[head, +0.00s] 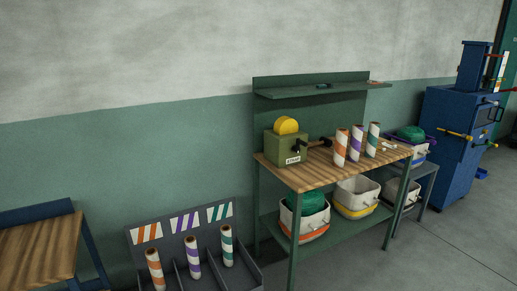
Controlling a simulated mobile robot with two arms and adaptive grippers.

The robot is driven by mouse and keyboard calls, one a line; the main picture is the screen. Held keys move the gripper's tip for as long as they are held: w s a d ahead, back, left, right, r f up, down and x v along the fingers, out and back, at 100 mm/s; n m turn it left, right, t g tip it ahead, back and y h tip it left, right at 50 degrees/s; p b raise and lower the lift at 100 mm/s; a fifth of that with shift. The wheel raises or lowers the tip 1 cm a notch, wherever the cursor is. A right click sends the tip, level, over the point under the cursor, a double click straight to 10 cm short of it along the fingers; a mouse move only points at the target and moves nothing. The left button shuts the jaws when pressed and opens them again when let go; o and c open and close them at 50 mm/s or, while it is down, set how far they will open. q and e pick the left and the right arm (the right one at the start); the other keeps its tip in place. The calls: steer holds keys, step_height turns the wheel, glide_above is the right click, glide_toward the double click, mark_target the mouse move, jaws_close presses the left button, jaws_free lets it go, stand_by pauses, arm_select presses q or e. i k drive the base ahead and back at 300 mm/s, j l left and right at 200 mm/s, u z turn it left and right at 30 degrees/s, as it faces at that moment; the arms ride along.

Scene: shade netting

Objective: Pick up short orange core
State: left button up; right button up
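One core with orange and white stripes (340,148) stands upright on the wooden top of the green workbench (380,157), left of a purple-striped core (356,143) and a teal-striped core (373,139). Another orange-striped core (155,268) leans in the left slot of a dark rack (180,247) at the lower middle left. A purple-striped core (192,257) and a teal-striped core (227,245) sit in the slots beside it. I cannot tell which orange core is the short one. Neither of my grippers is in view.
A green machine with a yellow wheel (286,126) stands on the bench's left end. White bins (357,195) fill its lower shelf. A wooden table (40,250) is at lower left, a blue machine (455,115) at right. Bare floor (440,250) lies at lower right.

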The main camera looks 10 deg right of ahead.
mark_target(341, 134)
steer(key=i+l, duration=0.1)
steer(key=l, duration=0.45)
steer(key=i+l, duration=0.1)
steer(key=l, duration=0.45)
steer(key=i+l, duration=0.1)
steer(key=l, duration=0.4)
steer(key=i+l, duration=0.1)
steer(key=l, duration=0.45)
steer(key=i+l, duration=0.1)
steer(key=l, duration=0.45)
